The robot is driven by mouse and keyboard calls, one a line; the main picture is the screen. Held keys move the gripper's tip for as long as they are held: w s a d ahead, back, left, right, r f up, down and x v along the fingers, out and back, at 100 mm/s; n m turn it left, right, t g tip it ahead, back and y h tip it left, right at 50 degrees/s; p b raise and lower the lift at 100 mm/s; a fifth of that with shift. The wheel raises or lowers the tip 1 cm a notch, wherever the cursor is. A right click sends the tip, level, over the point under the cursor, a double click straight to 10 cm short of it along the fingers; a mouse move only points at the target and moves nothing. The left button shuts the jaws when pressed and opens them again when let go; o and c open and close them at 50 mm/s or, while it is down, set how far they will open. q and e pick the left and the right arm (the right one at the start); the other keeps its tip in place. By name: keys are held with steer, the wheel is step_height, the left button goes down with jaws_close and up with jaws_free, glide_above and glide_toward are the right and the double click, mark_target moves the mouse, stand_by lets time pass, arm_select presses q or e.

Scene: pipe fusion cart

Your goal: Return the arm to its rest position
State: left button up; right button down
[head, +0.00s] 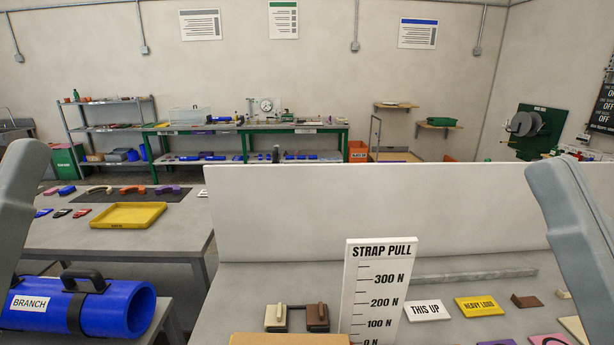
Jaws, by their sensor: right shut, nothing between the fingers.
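My right arm (572,225) comes in at the right edge as a grey link running down and out of the picture. My left arm (22,200) shows as a grey link at the left edge. Neither gripper's fingers show in the head view, so I see nothing held by either one.
A white STRAP PULL scale board (377,290) stands upright on the near grey bench, in front of a low white partition (370,212). THIS UP (427,310) and HEAVY LOAD (479,306) plates lie to its right. A blue BRANCH pipe (125,308) lies lower left; a yellow tray (128,215) sits behind.

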arm_select(q)
step_height(320, 180, up, 35)
steer(key=p, duration=3.5)
arm_select(e)
steer(key=d+r+m+h, duration=0.1)
steer(key=d+r+h, duration=0.1)
steer(key=r, duration=1.6)
steer(key=w+d+r+m+t+h, duration=0.1)
steer(key=r+h, duration=0.4)
steer(key=r, duration=1.2)
steer(key=shift+d+r+m, duration=0.4)
steer(key=shift+m, duration=0.4)
arm_select(q)
steer(key=shift+o, duration=0.3)
arm_select(e)
steer(key=shift+w, duration=0.1)
